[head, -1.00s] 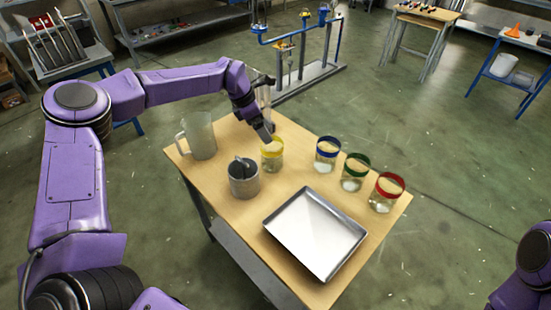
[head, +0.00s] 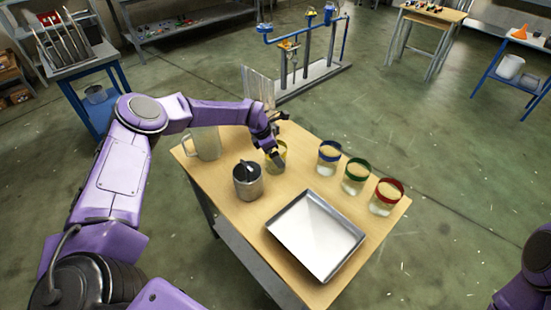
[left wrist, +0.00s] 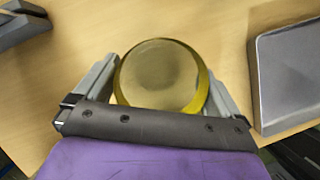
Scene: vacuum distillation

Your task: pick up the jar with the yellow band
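The jar with the yellow band (head: 282,150) stands on the wooden table, partly hidden in the head view by my left gripper (head: 274,156). In the left wrist view the jar (left wrist: 160,75) shows from above, with its pale round top and yellow rim. It lies between the two grey fingers of my left gripper (left wrist: 163,78), one on each side. The fingers are spread wide, close to the jar's sides; contact cannot be made out. My right gripper is out of view; only a bit of my right arm shows at the right edge.
Jars with blue (head: 329,157), green (head: 355,176) and red (head: 386,196) bands stand to the right. A metal cup (head: 247,182) stands in front, a pitcher (head: 207,143) at the left. A grey tray (head: 315,235) fills the table's near right part.

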